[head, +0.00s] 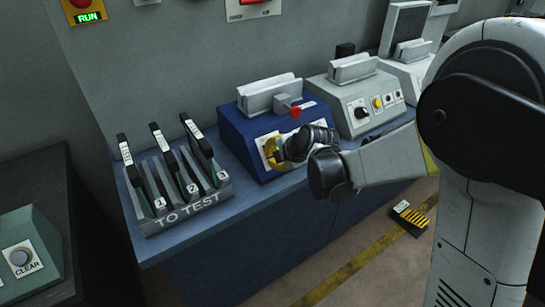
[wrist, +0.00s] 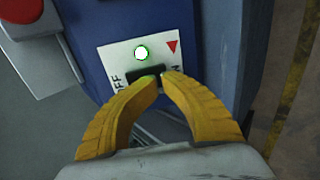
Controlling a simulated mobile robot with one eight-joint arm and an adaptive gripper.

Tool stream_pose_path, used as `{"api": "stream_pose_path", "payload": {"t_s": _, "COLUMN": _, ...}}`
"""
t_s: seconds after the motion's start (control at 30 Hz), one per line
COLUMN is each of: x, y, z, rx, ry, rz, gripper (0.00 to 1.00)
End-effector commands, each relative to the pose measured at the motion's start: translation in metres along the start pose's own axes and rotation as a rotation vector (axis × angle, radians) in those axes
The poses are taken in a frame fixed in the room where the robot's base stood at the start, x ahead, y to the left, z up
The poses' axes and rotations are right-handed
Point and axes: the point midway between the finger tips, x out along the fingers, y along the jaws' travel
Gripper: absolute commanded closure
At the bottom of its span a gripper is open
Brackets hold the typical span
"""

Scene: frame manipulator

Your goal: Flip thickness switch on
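The switch (wrist: 137,75) is a short black piece on a white plate (wrist: 112,53) on the front of the blue machine (head: 231,129). The plate reads OFF at the left; the lettering at the right is mostly covered by a finger. A round lamp (wrist: 140,54) above the switch glows white with a green rim, beside a red triangle (wrist: 173,46). My gripper (wrist: 163,77) has its yellow fingertips nearly together at the switch, with black showing between them. They hide part of it. In the head view my gripper (head: 270,148) is at the machine's front plate.
A red knob (head: 295,112) stands on the blue machine's top. A "TO TEST" rack (head: 190,212) with several slots is to the left, and a grey machine (head: 357,117) with a dial and buttons is to the right. A small black and yellow object (head: 410,217) lies on the floor.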

Motion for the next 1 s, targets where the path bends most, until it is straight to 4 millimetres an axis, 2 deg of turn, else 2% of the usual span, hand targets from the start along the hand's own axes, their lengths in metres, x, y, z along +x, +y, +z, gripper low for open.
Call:
{"api": "stream_pose_path", "payload": {"t_s": 0.43, "x": 0.003, "y": -0.001, "z": -0.001, "rx": -0.002, "ry": 0.001, "rz": -0.004, "gripper": 1.00}}
{"api": "stream_pose_path", "payload": {"t_s": 1.0, "x": -0.009, "y": 0.011, "z": 0.000, "rx": -0.001, "ry": 0.001, "rz": -0.002, "gripper": 1.00}}
